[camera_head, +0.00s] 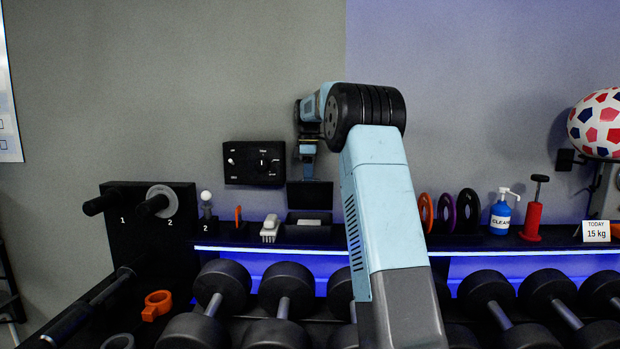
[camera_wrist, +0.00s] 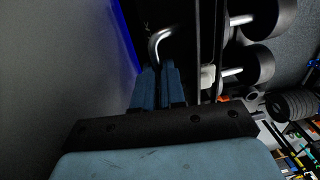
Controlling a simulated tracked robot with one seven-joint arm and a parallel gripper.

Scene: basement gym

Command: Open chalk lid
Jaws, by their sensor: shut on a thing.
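The chalk box (camera_head: 292,232) is a dark open-topped container on the shelf against the wall. Its dark lid (camera_head: 311,196) stands raised, close to upright, at the back of the box. My gripper (camera_head: 308,174) points down from above, with its fingertips at the lid's upper edge. The jaws are shut on the lid; the exact contact is too dark to make out.
A black control panel (camera_head: 254,163) is on the wall to the left. A white brush (camera_head: 270,229) stands just left of the box. Several dumbbells (camera_head: 285,290) lie below the shelf. Coloured rings (camera_head: 468,211) and a blue bottle (camera_head: 501,214) stand to the right.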

